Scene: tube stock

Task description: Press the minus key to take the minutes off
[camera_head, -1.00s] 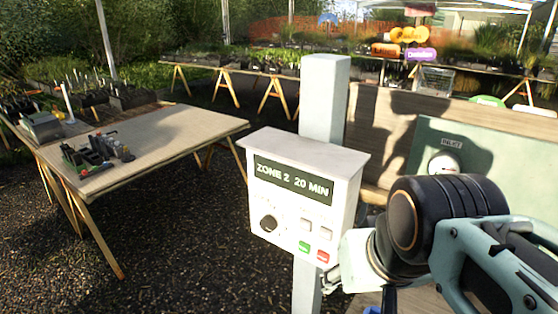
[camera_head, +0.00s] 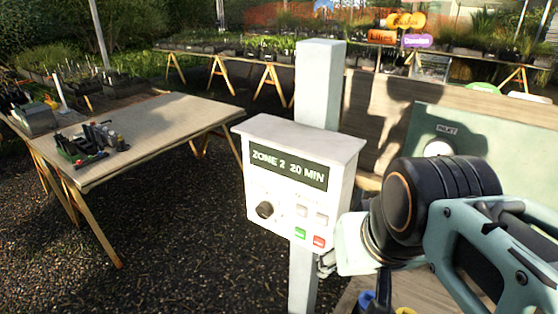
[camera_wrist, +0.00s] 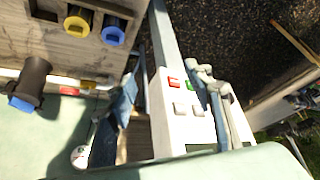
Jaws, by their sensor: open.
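The white control box (camera_head: 252,200) stands on a pale post, its display (camera_head: 288,169) reading "ZONE 2 20 MIN". Below are a black knob (camera_head: 264,210), two pale keys, left (camera_head: 302,211) and right (camera_head: 321,218), a green key (camera_head: 300,233) and a red key (camera_head: 318,240). Key marks are too small to read, so I cannot tell which is minus. The wrist view shows the pale keys (camera_wrist: 180,109) (camera_wrist: 197,110) and the red key (camera_wrist: 174,82). My gripper (camera_head: 325,265) is open, beside the box's lower right, mostly hidden by my wrist; its fingers (camera_wrist: 165,77) flank the box face in the wrist view.
A green panel (camera_head: 490,150) with a round white dial (camera_head: 438,149) stands right of the box. A wooden table (camera_head: 160,125) with small items is at left. Yellow (camera_wrist: 77,23) and blue (camera_wrist: 112,33) round fittings show in the wrist view. Gravel lies open between.

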